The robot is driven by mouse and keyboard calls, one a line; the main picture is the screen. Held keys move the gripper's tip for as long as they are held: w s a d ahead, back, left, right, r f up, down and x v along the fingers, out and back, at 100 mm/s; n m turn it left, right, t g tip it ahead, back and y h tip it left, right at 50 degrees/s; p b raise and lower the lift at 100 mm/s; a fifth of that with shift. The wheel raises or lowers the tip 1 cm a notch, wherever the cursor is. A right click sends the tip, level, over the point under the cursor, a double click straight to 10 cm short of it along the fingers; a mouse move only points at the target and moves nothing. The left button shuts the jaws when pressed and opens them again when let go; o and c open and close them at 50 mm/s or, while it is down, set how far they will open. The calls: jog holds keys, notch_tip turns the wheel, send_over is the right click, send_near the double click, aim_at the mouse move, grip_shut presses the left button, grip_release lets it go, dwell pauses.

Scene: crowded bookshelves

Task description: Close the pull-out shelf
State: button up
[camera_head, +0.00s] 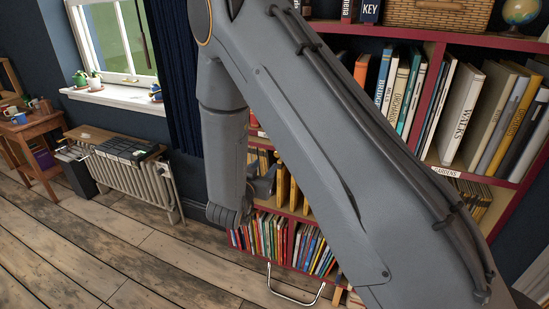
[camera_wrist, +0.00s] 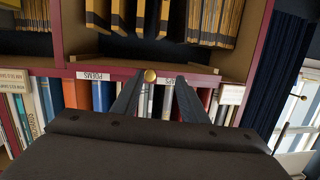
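The wrist view is turned over, with books hanging downward from the top. A round gold knob (camera_wrist: 150,76) shows at the middle of a red shelf edge labelled POEMS (camera_wrist: 91,75). My gripper (camera_wrist: 162,80) has its two dark fingers apart, with the knob between their tips in the picture, nearer the left finger. I cannot tell whether either finger touches it. In the head view, my gripper (camera_head: 265,183) is partly hidden beside my arm, in front of the bookcase. How far the pull-out shelf stands out is unclear.
The red bookcase (camera_head: 437,82) is packed with books. Coloured books (camera_head: 262,235) stand on a low shelf. A radiator (camera_head: 140,180) and window are left. Wooden floor (camera_head: 110,250) is open at left.

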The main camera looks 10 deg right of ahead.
jog(key=w+d+h+p, duration=0.2)
jog(key=w+d, duration=0.2)
jog(key=shift+w+d+r+m+t+h+p, duration=0.25)
jog(key=shift+w+d+m+t+h+p, duration=0.05)
jog(key=shift+w+t, duration=0.1)
dwell(0.4)
grip_shut()
